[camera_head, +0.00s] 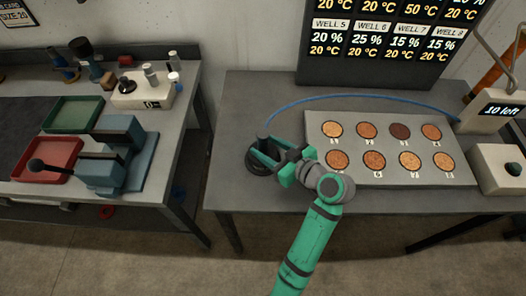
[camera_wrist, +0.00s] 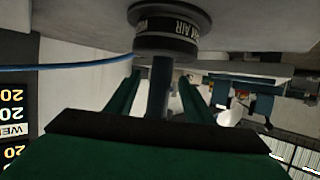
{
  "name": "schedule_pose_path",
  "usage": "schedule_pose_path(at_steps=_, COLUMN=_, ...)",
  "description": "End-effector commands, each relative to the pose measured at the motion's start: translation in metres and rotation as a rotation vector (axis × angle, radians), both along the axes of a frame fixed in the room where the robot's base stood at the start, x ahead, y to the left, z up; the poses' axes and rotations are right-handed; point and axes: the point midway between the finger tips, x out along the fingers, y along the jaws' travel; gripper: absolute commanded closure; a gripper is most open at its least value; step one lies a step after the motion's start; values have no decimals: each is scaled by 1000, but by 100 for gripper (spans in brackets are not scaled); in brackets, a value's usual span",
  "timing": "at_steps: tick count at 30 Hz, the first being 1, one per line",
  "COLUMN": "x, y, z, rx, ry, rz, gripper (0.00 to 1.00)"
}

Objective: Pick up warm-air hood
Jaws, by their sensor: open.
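The warm-air hood (camera_head: 257,165) is a dark round piece at the left end of the right table, partly hidden behind my gripper (camera_head: 289,167). In the wrist view the hood (camera_wrist: 168,38) shows a lettered band reading in part "AIR", and a grey stem runs from it between the fingers. My gripper (camera_wrist: 160,92) is open, with one green finger on each side of the stem. I see no clear contact between the fingers and the stem. The hood appears to rest on the tabletop.
A blue hose (camera_head: 360,97) curves from the hood along the table's back. A grey plate (camera_head: 463,160) with several round brown discs lies to the right. A gap separates the left bench (camera_head: 185,110).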

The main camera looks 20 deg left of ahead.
Motion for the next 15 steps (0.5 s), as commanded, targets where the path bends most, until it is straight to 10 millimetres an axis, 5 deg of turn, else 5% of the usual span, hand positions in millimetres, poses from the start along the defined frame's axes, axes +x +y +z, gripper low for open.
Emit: schedule_pose_path(at_steps=15, x=23, y=47, z=-14, rx=0, ry=1, rz=5, gripper=52)
